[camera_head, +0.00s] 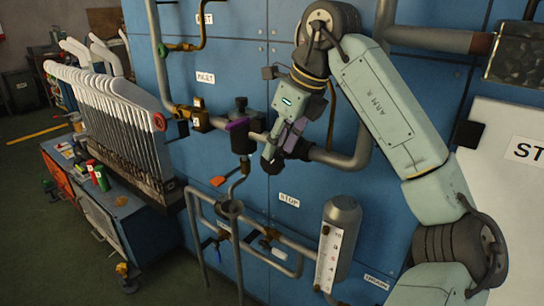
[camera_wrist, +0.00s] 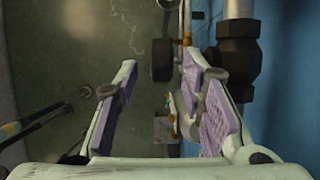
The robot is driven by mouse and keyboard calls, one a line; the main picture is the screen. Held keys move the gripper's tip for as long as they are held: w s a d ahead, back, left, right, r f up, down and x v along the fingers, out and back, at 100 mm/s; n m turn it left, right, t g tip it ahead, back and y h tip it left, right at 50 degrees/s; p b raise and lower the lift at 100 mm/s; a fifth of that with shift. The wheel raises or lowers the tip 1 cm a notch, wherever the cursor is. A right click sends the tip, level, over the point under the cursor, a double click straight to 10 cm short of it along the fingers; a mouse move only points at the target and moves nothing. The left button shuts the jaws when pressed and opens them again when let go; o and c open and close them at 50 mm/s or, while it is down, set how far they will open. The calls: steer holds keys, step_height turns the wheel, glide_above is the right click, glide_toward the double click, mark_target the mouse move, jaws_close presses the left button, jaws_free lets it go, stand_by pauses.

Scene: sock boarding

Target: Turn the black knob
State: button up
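In the head view my gripper (camera_head: 279,152) points down in front of the blue wall panel, close to the pipe. A black valve body (camera_head: 242,140) with a purple part stands just left of it. My gripper may hide the knob there.
A pipe (camera_head: 345,160) runs along the blue wall (camera_head: 290,20) behind my gripper. An orange lever (camera_head: 218,181) and lower pipes lie below. A gauge cylinder (camera_head: 340,222) stands lower right. A white rack (camera_head: 120,115) on a cabinet stands left.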

mark_target(272, 163)
steer(key=shift+x, duration=2.3)
jaws_close()
